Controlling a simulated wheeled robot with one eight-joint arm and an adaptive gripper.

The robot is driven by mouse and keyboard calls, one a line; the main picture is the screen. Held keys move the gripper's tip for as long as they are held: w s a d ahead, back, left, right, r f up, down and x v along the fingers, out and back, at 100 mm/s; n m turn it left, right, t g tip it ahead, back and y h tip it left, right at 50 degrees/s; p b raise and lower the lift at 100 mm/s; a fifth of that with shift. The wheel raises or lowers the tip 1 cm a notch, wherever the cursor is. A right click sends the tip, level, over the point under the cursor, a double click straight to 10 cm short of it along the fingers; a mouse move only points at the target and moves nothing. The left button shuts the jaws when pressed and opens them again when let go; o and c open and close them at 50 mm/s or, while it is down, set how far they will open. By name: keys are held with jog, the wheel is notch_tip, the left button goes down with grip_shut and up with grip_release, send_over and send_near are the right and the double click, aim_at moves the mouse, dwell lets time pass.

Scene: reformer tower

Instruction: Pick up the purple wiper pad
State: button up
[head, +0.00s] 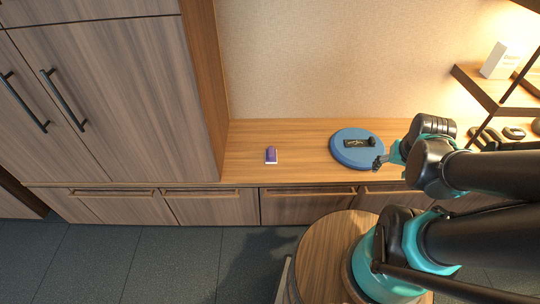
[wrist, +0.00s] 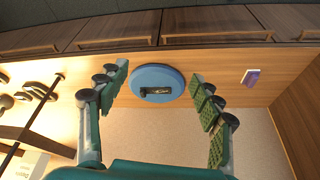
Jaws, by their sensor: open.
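The purple wiper pad (head: 271,155) with a white edge lies on the wooden counter (head: 245,170), left of a blue round disc, in the head view. In the wrist view the pad (wrist: 251,76) is small and to the right, outside the span of the fingers. My gripper (wrist: 162,92) is open, with its green padded fingers spread wide and nothing between them at close range. In the head view my gripper (head: 380,162) is at the right, by the disc, well apart from the pad.
The blue round disc (head: 343,153) on the counter carries a dark item (head: 358,142). A tall wooden cabinet (head: 120,90) stands left of the pad. Shelves with a white box (head: 497,61) are at the right. The counter between pad and disc is clear.

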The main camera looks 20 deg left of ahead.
jog(key=shift+o, duration=1.2)
jog(key=shift+w+a+r, duration=0.1)
jog(key=shift+w, duration=0.05)
jog(key=o, duration=0.4)
jog(key=shift+m+g, duration=0.3)
jog(key=shift+m, duration=0.6)
jog(key=w+a, duration=0.1)
jog(key=w, duration=0.1)
jog(key=w+a+r, duration=0.1)
jog(key=w+a, duration=0.1)
jog(key=w, duration=0.1)
jog(key=shift+w+r, duration=0.35)
jog(key=shift+o, duration=0.2)
jog(key=w+a+m, duration=0.3)
jog(key=w+a, duration=0.3)
jog(key=w, duration=0.1)
jog(key=m+g, duration=0.4)
jog(key=m, duration=0.6)
send_over(273, 152)
jog(key=w+a, duration=0.1)
notch_tip(273, 152, down, 27)
jog(key=shift+r, duration=0.1)
jog(key=shift+d+f, duration=0.2)
jog(key=shift+f, duration=1.5)
jog(key=shift+d+f, duration=0.2)
jog(key=shift+f, duration=1.45)
